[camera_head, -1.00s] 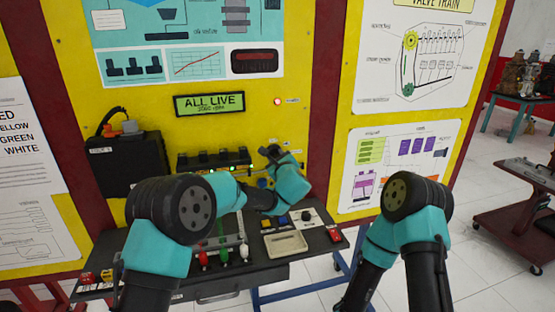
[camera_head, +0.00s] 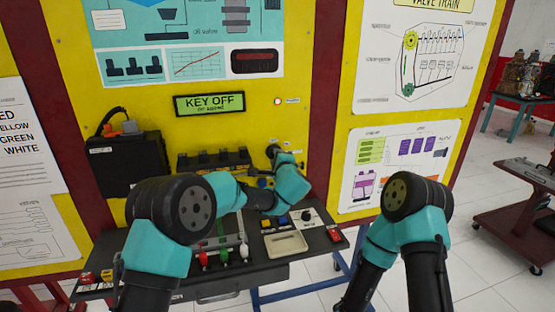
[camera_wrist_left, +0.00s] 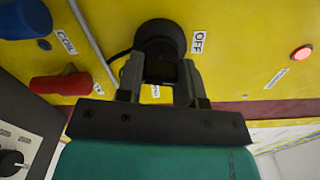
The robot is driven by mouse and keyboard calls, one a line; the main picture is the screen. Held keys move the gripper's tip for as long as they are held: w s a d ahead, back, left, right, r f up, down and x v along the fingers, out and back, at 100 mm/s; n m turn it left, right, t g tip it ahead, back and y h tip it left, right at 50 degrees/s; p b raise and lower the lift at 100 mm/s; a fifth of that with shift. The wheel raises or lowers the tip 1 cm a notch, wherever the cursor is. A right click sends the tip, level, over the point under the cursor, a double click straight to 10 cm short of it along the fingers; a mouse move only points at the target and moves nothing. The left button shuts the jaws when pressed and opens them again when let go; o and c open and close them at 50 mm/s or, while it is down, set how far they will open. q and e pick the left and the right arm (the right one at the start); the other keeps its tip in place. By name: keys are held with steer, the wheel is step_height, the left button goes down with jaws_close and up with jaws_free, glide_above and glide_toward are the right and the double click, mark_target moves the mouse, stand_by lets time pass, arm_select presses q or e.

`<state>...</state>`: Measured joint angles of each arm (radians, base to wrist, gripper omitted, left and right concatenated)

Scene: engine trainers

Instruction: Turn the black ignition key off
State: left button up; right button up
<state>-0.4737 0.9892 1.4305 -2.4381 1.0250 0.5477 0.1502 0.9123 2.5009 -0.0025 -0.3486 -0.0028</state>
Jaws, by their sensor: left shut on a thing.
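The black ignition key (camera_wrist_left: 160,70) sits in its round black switch (camera_wrist_left: 161,40) on the yellow panel, beside an OFF label (camera_wrist_left: 198,42) in the left wrist view. My left gripper (camera_wrist_left: 160,82) is shut on the key, one finger on each side. In the head view my left gripper (camera_head: 273,152) reaches the panel and hides the key. The green display (camera_head: 209,104) reads KEY OFF. My right arm shows at the right, but its gripper is not in view.
A red knob (camera_wrist_left: 61,84) and a blue knob (camera_wrist_left: 25,18) stick out close to my left gripper. A red lamp (camera_head: 277,101) is lit on the panel. Below is a bench with colored levers and a pale tray (camera_head: 286,244).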

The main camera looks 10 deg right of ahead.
arm_select(q)
steer(key=shift+n, duration=1.2)
steer(key=o, duration=0.9)
steer(key=shift+o, duration=0.2)
steer(key=shift+s, duration=0.1)
steer(key=s+d, duration=0.2)
steer(key=s, duration=1.5)
